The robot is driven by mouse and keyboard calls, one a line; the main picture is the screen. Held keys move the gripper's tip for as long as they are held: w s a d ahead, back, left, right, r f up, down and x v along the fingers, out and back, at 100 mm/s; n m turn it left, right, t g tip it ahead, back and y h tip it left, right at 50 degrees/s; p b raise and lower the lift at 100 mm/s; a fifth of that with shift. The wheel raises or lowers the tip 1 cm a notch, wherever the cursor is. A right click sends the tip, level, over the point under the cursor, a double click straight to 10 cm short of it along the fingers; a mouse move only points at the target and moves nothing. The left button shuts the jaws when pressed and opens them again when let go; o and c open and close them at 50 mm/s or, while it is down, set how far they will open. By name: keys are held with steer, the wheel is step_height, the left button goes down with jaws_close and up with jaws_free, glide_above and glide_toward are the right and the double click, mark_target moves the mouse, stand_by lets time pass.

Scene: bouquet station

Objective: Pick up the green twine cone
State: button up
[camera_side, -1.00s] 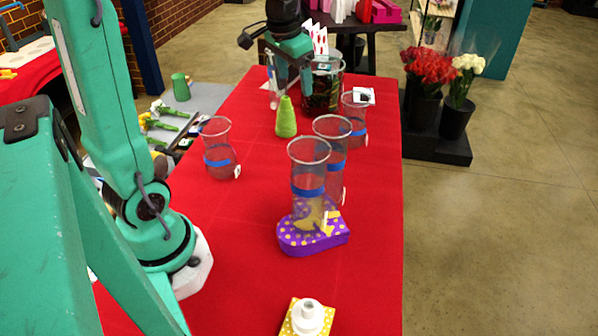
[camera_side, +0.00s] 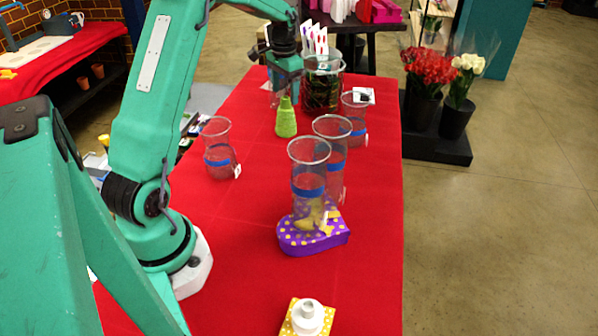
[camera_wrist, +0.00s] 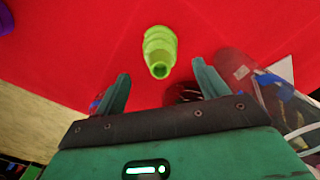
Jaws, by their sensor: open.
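The green twine cone (camera_side: 286,120) stands upright on the red table in the side view, toward the far end. In the wrist view the cone (camera_wrist: 160,50) lies ahead of my fingertips, centred between them. My gripper (camera_side: 286,88) is at the top of the cone in the side view, pointing down. In the wrist view my gripper (camera_wrist: 161,78) has its two fingers spread wide with nothing between them. The side view does not clearly show whether a finger touches the cone.
Clear vases with blue bands stand around: one left (camera_side: 218,150), one right (camera_side: 354,120), one mid-table (camera_side: 333,130) and one on a purple dotted box (camera_side: 312,238). A dark-filled glass vase (camera_side: 323,88) stands close behind the cone. The table's left front is clear.

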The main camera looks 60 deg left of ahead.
mark_target(286, 112)
steer(key=shift+f, duration=1.4)
steer(key=shift+f, duration=2.6)
steer(key=c, duration=1.1)
steer(key=shift+c, duration=0.2)
steer(key=shift+r, duration=0.1)
